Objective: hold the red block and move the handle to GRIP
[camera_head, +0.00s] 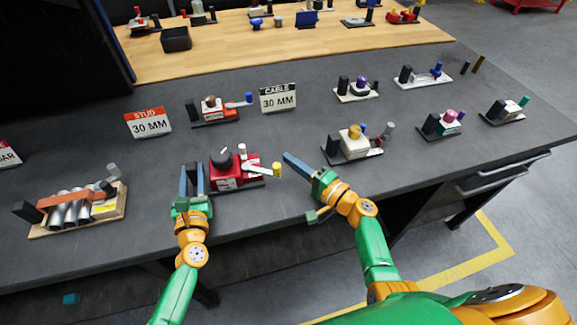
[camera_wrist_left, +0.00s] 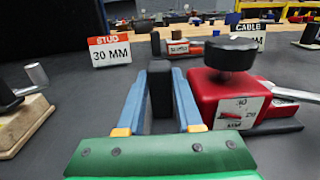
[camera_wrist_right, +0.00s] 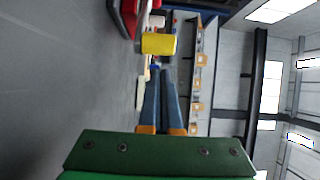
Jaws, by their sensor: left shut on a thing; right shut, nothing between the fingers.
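The red block (camera_head: 228,178) with a black round knob sits on a dark base on the near part of the grey table. It also shows in the left wrist view (camera_wrist_left: 210,95), with white labels too small to read fully. Its silver handle (camera_head: 260,168) points right and ends in a yellow grip (camera_head: 277,169), seen large in the right wrist view (camera_wrist_right: 158,43). My left gripper (camera_head: 191,170) is shut on the black post (camera_wrist_left: 160,88) at the block's left. My right gripper (camera_head: 288,157) is shut and empty, just right of the yellow grip; I cannot tell whether they touch.
A STUD 30 MM sign (camera_head: 148,123) and a CABLE 30 MM sign (camera_head: 278,97) stand behind. A cream block unit (camera_head: 352,145) stands to the right of my right gripper. A unit with grey cylinders (camera_head: 75,210) lies at left. Table between signs and red block is mostly clear.

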